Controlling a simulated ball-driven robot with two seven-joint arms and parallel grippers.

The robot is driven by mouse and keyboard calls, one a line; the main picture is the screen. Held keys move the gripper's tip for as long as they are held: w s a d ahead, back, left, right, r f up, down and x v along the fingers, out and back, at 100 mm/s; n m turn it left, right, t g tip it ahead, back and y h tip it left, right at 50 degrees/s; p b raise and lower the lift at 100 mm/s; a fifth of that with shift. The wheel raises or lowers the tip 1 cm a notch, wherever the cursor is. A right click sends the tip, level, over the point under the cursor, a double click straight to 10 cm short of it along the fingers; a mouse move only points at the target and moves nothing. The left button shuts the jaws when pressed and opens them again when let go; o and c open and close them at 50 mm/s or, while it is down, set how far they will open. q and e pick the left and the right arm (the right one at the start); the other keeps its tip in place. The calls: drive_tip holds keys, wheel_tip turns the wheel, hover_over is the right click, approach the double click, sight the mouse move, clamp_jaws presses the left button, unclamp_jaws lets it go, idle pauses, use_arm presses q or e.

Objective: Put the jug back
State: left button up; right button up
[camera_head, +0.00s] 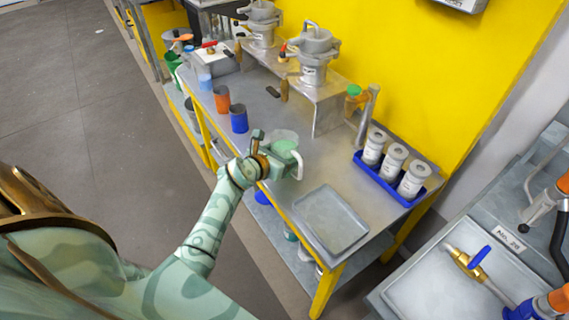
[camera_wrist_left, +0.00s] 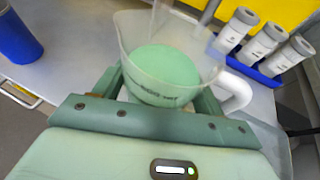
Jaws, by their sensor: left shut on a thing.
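The jug (camera_head: 285,146) is clear with a white handle and holds pale green contents. My left gripper (camera_head: 270,162) is shut on the jug at the front edge of the metal bench. In the left wrist view the jug (camera_wrist_left: 165,62) stands between the fingers of my left gripper (camera_wrist_left: 165,98), with its handle to the right. Whether its base touches the bench is hidden. My right gripper is not in view.
An empty grey tray (camera_head: 331,219) lies to the right on the bench (camera_head: 335,170). A blue tray (camera_head: 385,187) holds three white canisters behind it. A blue cup (camera_head: 239,119) and an orange cup (camera_head: 222,99) stand to the left. Drum agitators (camera_head: 314,55) stand on a raised shelf.

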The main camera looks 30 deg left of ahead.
use_arm(q)
drive_tip(key=f+b, duration=0.1)
drive_tip(key=f, duration=0.1)
drive_tip(key=f+b, duration=0.1)
drive_tip(key=shift+w+f, duration=0.2)
drive_tip(key=shift+f, duration=0.2)
drive_tip(key=shift+r, duration=0.2)
drive_tip(key=shift+f, duration=0.1)
drive_tip(key=o, duration=1.4)
drive_tip(key=shift+f, duration=0.1)
